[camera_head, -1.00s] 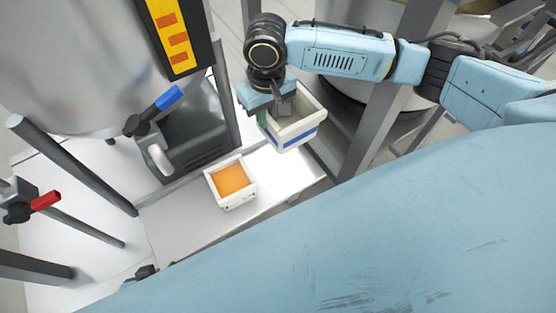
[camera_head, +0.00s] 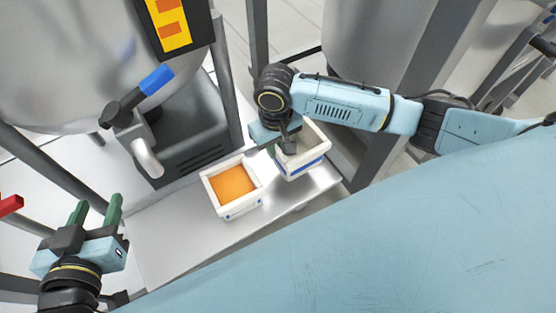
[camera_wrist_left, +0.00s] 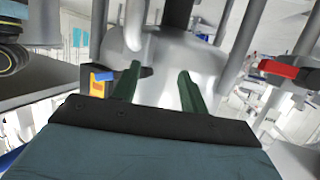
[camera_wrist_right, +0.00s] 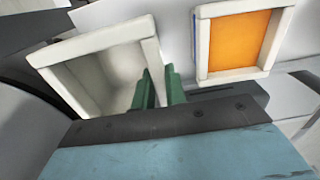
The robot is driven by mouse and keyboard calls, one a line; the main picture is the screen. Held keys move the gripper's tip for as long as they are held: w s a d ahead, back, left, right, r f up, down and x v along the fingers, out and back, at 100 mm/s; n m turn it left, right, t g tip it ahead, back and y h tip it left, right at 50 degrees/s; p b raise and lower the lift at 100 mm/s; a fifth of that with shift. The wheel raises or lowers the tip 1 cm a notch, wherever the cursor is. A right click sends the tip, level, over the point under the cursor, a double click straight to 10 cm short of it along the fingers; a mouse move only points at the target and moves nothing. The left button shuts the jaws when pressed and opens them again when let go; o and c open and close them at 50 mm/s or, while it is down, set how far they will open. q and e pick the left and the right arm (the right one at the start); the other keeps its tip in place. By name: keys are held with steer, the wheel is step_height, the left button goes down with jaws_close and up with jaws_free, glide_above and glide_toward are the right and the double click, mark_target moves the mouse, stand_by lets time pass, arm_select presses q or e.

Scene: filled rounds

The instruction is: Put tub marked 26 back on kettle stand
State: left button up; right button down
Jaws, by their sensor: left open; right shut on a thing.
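My right gripper (camera_head: 285,145) is shut on the wall of an empty white tub (camera_head: 315,140) with a blue stripe. It also shows in the right wrist view (camera_wrist_right: 110,70), where its inside is bare. The tub is at the right end of the white kettle stand (camera_head: 165,235); I cannot tell if it touches it. A second white tub (camera_head: 252,203) with orange filling (camera_head: 232,185) stands on the stand just left of the held one. No number can be read on either tub. My left gripper (camera_head: 97,210) is open and empty at the left, apart from both tubs.
A large steel kettle (camera_head: 70,75) with a blue-handled tap (camera_head: 155,80) and outlet pipe (camera_head: 148,160) rises behind the stand. A dark grey box (camera_head: 190,130) stands under it. Grey legs (camera_head: 225,80) rise behind the tubs. The stand's left part is clear.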

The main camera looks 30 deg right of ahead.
mark_target(276, 164)
step_height(276, 164, down, 3)
steer(key=shift+f+b, duration=0.1)
steer(key=shift+b, duration=0.7)
steer(key=shift+f, duration=0.1)
step_height(276, 164, down, 4)
steer(key=shift+r+b, duration=0.25)
steer(key=shift+b, duration=0.95)
arm_select(q)
step_height(276, 164, up, 13)
steer(key=s+d+t+h, duration=0.1)
steer(key=d+t+h, duration=0.1)
steer(key=t, duration=0.8)
steer(key=shift+s+r+h, duration=0.15)
steer(key=shift+s+h, duration=0.05)
steer(key=shift+h, duration=0.5)
arm_select(e)
steer(key=shift+f, duration=0.15)
steer(key=shift+f, duration=0.1)
steer(key=c, duration=1.4)
jaws_free()
steer(key=shift+c, duration=0.2)
